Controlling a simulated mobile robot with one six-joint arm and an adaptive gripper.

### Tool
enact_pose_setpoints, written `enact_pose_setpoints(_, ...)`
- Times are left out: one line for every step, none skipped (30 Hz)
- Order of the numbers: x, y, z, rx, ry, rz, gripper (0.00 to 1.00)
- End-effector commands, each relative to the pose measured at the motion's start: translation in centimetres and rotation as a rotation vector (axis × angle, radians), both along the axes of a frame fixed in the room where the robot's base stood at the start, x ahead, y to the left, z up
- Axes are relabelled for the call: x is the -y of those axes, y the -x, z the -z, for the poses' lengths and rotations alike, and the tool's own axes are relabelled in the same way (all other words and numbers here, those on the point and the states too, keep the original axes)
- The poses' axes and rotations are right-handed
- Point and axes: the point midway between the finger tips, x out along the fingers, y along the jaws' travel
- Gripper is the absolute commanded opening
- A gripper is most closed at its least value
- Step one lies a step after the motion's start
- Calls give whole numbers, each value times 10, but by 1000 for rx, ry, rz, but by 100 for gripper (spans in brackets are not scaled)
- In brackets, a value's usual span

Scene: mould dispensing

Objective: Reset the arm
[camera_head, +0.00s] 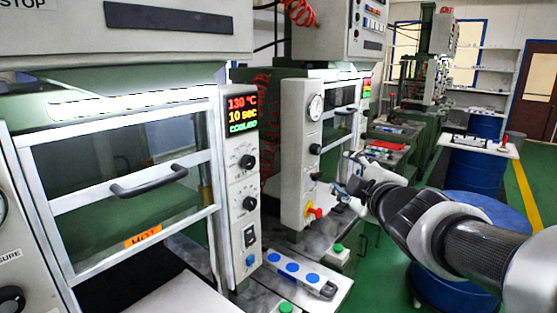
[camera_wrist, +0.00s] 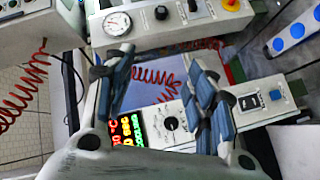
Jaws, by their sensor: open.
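My gripper (camera_head: 352,182) is at the end of my arm, which reaches in from the right in the head view. It is held in the air in front of the second machine's control panel (camera_head: 298,160). In the wrist view the two blue-grey fingers of my gripper (camera_wrist: 160,65) stand apart with nothing between them. Behind them, the near machine's control panel (camera_wrist: 175,128) and a gauge panel (camera_wrist: 180,18) show. No contact with either panel is apparent.
The near press has a framed clear door (camera_head: 130,185) with a black handle (camera_head: 160,180). Its display (camera_head: 242,114) reads 130 °C and 10 sec. A button strip (camera_head: 300,274) lies below. Blue drums (camera_head: 475,178) stand at right; green floor is open beyond them.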

Motion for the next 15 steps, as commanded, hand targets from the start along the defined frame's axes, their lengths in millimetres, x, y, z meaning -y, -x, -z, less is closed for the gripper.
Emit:
enact_pose_setpoints(12, 23, 8, -62, -81, 93, 51)
enact_pose_setpoints(19, 37, 16, -105, -137, 153, 51)
enact_pose_setpoints(28, 58, 29, -167, -213, 231, 51)
enact_pose_setpoints(33, 75, 40, -214, -271, 289, 51)
enact_pose_setpoints(36, 92, 51, -262, -329, 342, 51)
enact_pose_setpoints(39, 117, 68, -330, -406, 412, 51)
enact_pose_setpoints(40, 137, 81, -382, -464, 463, 51)
enact_pose_setpoints(39, 156, 94, -433, -518, 509, 51)
enact_pose_setpoints(36, 181, 111, -500, -586, 566, 51)
enact_pose_setpoints(32, 199, 122, -549, -633, 604, 51)
enact_pose_setpoints(29, 217, 133, -595, -676, 639, 51)
enact_pose_setpoints(23, 239, 146, -656, -727, 681, 51)
enact_pose_setpoints(18, 253, 154, -697, -761, 708, 51)
enact_pose_setpoints(13, 268, 162, -737, -790, 733, 51)
enact_pose_setpoints(7, 284, 171, -783, -824, 761, 51)
